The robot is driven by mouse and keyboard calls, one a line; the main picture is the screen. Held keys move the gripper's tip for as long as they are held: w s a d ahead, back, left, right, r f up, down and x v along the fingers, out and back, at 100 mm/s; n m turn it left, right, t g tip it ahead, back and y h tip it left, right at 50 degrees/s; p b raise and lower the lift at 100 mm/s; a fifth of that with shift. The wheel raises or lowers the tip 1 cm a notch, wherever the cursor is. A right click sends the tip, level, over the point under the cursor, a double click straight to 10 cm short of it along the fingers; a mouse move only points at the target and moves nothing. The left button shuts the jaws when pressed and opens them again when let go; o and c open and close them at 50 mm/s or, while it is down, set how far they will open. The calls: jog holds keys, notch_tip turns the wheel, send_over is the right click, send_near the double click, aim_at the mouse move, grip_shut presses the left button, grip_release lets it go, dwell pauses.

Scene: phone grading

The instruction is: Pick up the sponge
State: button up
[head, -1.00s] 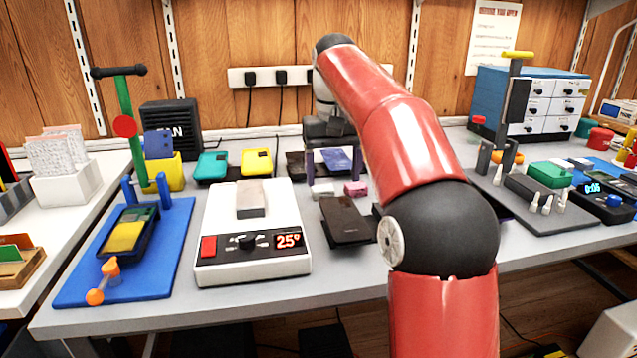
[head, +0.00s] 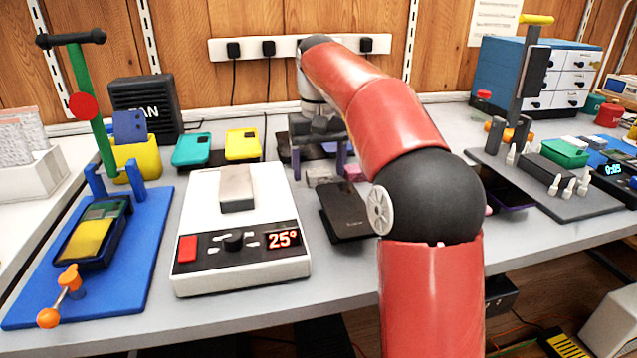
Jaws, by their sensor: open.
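My gripper (head: 318,160) points down over the back middle of the bench, its two dark purple fingers apart and nothing visibly held. A small pale grey block (head: 320,179) lies just in front of the gap between the fingers as seen here. A small pink block (head: 354,174) lies just right of it, partly hidden by the arm. Neither is clearly marked as the sponge; both are too small to tell their material. I cannot tell whether the fingertips touch the bench or either block.
A dark phone (head: 345,212) lies in front of the blocks. A white hot plate (head: 205,263) reading 25° stands left, with a grey slab (head: 237,188) on it. A blue press board (head: 140,262) is far left.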

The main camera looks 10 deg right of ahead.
aim_at(319, 172)
jog(key=shift+f, duration=0.45)
jog(key=c, duration=1.1)
notch_tip(319, 172, up, 10)
jog(key=p, duration=0.4)
jog(key=shift+r, duration=0.1)
